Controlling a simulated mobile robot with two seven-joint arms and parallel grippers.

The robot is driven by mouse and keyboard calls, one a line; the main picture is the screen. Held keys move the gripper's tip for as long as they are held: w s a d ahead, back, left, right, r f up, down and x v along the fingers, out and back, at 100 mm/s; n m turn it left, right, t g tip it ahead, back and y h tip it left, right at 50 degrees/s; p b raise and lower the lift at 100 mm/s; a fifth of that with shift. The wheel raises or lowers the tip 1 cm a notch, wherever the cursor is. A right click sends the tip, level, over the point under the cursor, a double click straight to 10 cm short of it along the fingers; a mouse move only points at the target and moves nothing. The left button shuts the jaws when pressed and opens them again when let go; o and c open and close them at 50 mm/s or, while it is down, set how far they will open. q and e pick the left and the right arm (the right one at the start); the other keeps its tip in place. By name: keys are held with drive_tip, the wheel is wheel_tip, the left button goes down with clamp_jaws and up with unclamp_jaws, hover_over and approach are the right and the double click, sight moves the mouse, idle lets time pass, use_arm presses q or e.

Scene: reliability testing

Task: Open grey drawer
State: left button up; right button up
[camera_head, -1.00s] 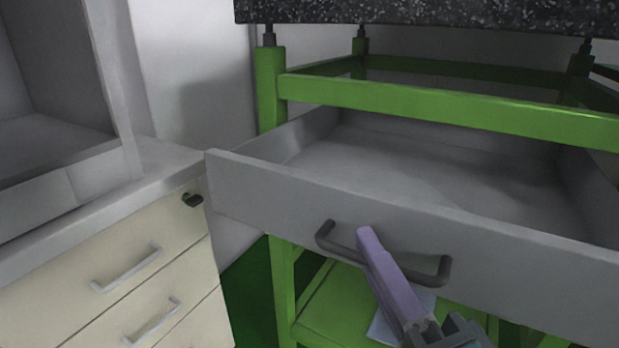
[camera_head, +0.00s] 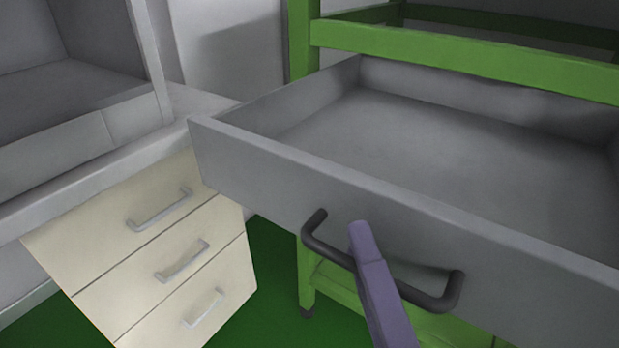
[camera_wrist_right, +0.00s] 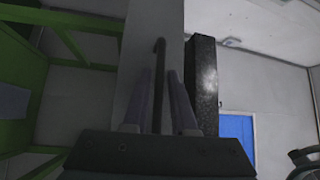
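The grey drawer (camera_head: 275,185) stands pulled well out of the green frame, and its empty inside shows in the head view. Its dark bar handle (camera_head: 318,243) is on the front panel. My right gripper (camera_head: 362,240) is at the handle; one purple finger crosses the bar and the other is hidden there. In the right wrist view, the handle (camera_wrist_right: 159,60) runs between the two fingers of my right gripper (camera_wrist_right: 159,85), which are close on either side. The gripper is shut on the handle, though finger contact is hard to see. My left gripper is not in view.
A cream cabinet (camera_head: 225,262) with several closed drawers stands left of the grey drawer, close to its left corner. A grey open-fronted box (camera_head: 60,155) sits above it. The green frame (camera_head: 460,57) holds the drawer. Green floor (camera_head: 268,300) shows below.

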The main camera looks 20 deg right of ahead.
drive_tip(key=shift+o, duration=1.2)
drive_tip(key=s+f, duration=0.1)
drive_tip(key=s, duration=0.8)
drive_tip(key=shift+s+a+f, duration=0.2)
drive_tip(key=shift+s+a, duration=0.15)
drive_tip(key=shift+s, duration=0.05)
